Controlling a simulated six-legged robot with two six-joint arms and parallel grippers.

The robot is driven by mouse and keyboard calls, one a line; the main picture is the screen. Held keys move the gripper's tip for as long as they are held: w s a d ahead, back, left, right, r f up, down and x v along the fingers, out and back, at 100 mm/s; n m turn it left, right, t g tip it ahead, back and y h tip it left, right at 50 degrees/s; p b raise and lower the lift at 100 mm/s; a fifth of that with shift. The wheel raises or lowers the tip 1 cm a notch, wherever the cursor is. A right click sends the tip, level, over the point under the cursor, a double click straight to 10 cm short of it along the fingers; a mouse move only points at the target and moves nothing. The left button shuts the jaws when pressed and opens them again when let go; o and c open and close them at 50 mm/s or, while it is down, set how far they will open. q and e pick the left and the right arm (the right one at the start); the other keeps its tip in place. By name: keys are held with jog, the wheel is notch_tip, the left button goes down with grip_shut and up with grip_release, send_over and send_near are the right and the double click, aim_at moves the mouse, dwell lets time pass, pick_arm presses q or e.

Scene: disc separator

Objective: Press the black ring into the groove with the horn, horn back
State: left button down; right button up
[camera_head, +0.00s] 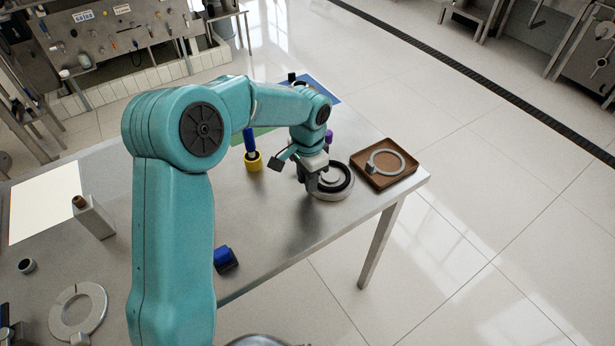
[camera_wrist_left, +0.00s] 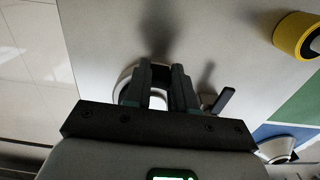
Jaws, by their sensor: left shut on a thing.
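The black ring (camera_head: 349,181) lies on a round metal disc body (camera_head: 333,196) near the right end of the steel table; I cannot tell how deep it sits in the groove. My left gripper (camera_head: 313,186) points down at the left part of the disc, hiding some of it. In the left wrist view its fingers (camera_wrist_left: 160,88) are close together over the pale disc (camera_wrist_left: 125,76). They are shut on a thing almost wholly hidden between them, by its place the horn. I cannot tell whether it touches the ring. My right gripper is not in view.
A brown tray (camera_head: 400,177) with a metal ring clamp (camera_head: 385,162) stands right of the disc. A yellow pot with a blue handle (camera_head: 250,141) stands left. A blue-black block (camera_head: 225,259) lies at the front edge. A grey holder (camera_head: 94,218) and a flat ring (camera_head: 78,311) are far left.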

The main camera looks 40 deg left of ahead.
pick_arm(q)
jog(key=shift+f, duration=0.1)
jog(key=c, duration=0.9)
grip_release()
jog(key=shift+o, duration=0.2)
notch_tip(320, 180, up, 20)
jog(key=p, duration=0.5)
jog(key=shift+w, duration=0.15)
